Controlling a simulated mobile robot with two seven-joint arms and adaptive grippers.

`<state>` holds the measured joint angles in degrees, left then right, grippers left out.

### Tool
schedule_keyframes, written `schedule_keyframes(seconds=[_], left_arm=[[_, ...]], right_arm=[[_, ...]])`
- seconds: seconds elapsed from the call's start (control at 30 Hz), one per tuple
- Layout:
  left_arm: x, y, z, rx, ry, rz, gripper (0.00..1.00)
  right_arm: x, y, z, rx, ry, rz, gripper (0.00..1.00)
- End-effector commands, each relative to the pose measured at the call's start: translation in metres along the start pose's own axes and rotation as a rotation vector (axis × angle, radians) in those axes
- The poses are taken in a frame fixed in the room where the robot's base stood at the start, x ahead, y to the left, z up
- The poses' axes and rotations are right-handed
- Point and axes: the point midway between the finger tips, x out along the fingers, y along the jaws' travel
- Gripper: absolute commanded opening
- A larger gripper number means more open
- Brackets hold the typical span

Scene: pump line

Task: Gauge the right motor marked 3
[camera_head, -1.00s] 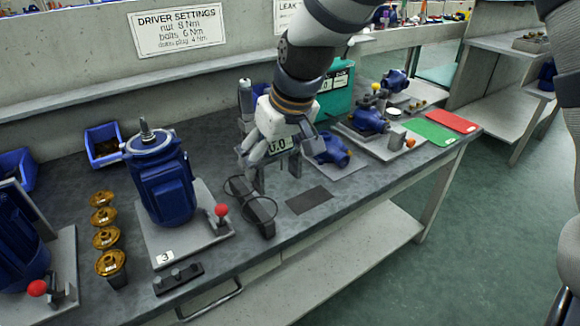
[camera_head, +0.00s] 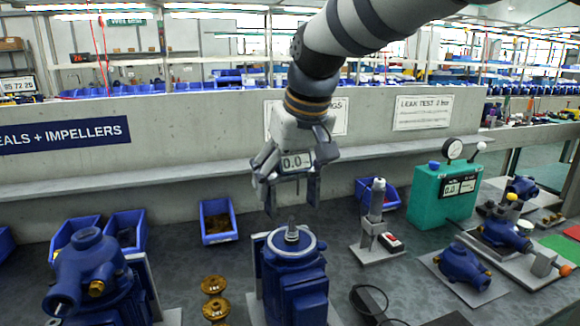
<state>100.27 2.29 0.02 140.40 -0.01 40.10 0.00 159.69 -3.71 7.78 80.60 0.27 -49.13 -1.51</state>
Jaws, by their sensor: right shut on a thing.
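My right gripper (camera_head: 293,152) comes in from the upper right and is shut on a gauge (camera_head: 297,161). The gauge has a small display reading 0.0 and two grey jaws pointing down. It is held in the air above a blue motor (camera_head: 295,290) with an upright shaft (camera_head: 292,231). The jaws look apart from the motor, with the shaft tip below them in the picture. The motor's number plate is out of view now; the earlier view showed a 3 on its base. My left gripper is not in view.
Another blue motor with a pump housing (camera_head: 88,272) stands at the left. Brass impellers (camera_head: 214,285) lie between the motors. Behind are blue bins (camera_head: 218,222) and a wall. To the right are a grey stand (camera_head: 375,240), a teal tester (camera_head: 425,198) and blue pump parts (camera_head: 462,268).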

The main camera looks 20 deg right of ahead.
Motion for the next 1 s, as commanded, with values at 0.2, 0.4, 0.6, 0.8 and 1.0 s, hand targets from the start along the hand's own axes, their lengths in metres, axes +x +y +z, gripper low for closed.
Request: schedule_keyframes(seconds=[0.2,0.4,0.6,0.8,1.0], left_arm=[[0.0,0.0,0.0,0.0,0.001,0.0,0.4],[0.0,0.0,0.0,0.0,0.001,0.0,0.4],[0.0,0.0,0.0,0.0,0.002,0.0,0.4],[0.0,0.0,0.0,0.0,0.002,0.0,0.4],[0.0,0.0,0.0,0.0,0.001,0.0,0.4]], right_arm=[[0.028,0.0,0.012,0.0,-0.001,0.0,0.37],[0.048,0.0,0.02,-0.001,0.001,0.001,0.37],[0.056,0.0,0.023,-0.001,0.002,0.0,0.37],[0.057,0.0,0.023,-0.001,0.003,0.0,0.37],[0.056,0.0,0.023,-0.001,0.003,0.0,0.37]])
